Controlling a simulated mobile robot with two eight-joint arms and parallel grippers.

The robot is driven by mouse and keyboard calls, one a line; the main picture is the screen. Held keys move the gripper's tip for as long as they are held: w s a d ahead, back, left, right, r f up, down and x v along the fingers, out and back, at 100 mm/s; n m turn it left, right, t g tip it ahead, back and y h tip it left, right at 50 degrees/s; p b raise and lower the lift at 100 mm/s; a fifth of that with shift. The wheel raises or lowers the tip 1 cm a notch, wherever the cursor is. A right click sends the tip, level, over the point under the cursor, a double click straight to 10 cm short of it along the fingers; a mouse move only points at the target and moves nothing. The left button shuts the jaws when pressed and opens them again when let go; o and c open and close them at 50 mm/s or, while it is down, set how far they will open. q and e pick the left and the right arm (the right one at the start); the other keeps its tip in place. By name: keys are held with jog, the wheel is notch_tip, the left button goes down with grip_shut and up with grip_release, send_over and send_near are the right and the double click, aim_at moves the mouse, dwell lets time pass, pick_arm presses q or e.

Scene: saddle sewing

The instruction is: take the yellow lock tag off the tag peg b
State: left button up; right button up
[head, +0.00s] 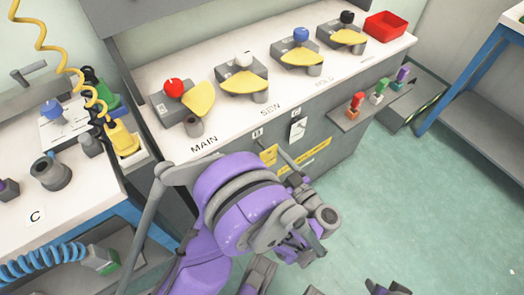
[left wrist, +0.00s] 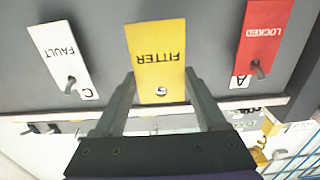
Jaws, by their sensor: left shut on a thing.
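The yellow lock tag (left wrist: 158,48), lettered FITTER, hangs on a dark panel and shows upside down in the left wrist view. A small peg end (left wrist: 160,91) shows at its hole, so the tag is still around the peg. My left gripper (left wrist: 161,82) is shut on the yellow tag, one finger at each side edge. In the head view the yellow tag (head: 269,155) is on the bench front under the label B, partly hidden by my purple left arm. Grey parts at the bottom edge of the head view may be my right gripper; its jaws are unclear.
A white FAULT tag (left wrist: 60,55) hangs on peg C and a red LOCKED tag (left wrist: 264,35) on peg A, close on either side. Above, the bench top (head: 200,145) holds several levers with yellow plates and a red tray (head: 385,26).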

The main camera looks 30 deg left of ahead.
pick_arm(q)
jog(key=v, duration=0.6)
dwell(0.7)
jog(key=shift+w+r, duration=0.1)
jog(key=shift+r, duration=0.05)
